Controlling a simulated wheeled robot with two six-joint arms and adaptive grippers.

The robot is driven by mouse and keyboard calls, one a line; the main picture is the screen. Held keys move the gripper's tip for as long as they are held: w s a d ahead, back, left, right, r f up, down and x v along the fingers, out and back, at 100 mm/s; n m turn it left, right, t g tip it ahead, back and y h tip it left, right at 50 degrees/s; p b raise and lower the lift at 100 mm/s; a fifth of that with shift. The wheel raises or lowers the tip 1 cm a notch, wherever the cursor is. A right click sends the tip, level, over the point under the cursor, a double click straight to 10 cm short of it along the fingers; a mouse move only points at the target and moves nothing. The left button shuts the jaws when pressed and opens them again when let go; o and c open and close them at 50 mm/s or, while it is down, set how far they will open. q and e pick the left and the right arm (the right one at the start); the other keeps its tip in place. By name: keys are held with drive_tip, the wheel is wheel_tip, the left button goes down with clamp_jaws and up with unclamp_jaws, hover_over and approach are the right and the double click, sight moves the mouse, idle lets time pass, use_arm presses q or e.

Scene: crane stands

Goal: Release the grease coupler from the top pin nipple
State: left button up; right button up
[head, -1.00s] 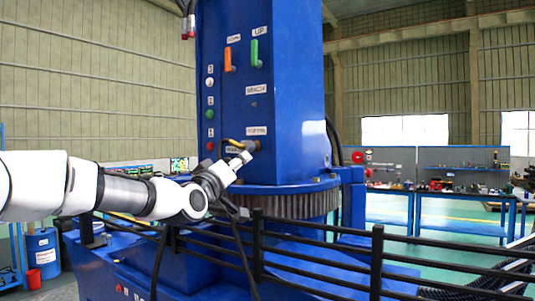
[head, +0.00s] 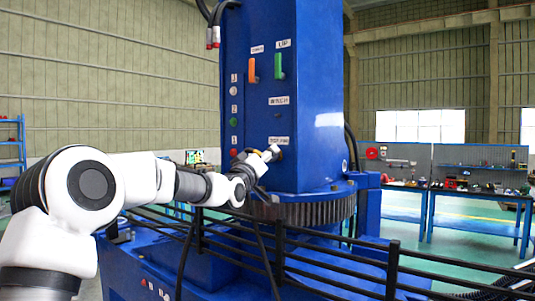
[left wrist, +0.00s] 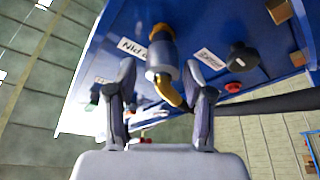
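The grease coupler (left wrist: 163,55), a silver-grey collar with brass parts, sits at the blue panel beside a label reading partly "PIN" (left wrist: 132,47) in the left wrist view. A bent brass piece (left wrist: 170,92) hangs below its collar. My left gripper (left wrist: 159,78) is open, with one finger on each side of the coupler and a visible gap on the left. In the head view my left gripper (head: 268,154) is at the low part of the panel and hides most of the coupler. The nipple under the coupler is hidden. My right gripper is not in view.
The blue column (head: 300,100) carries an orange lever (head: 251,68), a green lever (head: 279,66) and several coloured buttons. A black knob (left wrist: 240,57) is right of the coupler. A black railing (head: 330,262) crosses in front, below my arm. Workbenches (head: 480,195) stand at the back right.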

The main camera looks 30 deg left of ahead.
use_arm(q)
drive_tip(key=shift+w+f, duration=0.2)
drive_tip(key=shift+w, duration=0.05)
clamp_jaws()
drive_tip(key=shift+f, duration=0.1)
drive_tip(key=shift+b, duration=0.3)
drive_tip(key=s+b, duration=0.3)
drive_tip(key=s, duration=0.1)
drive_tip(key=shift+a, duration=0.15)
idle(0.3)
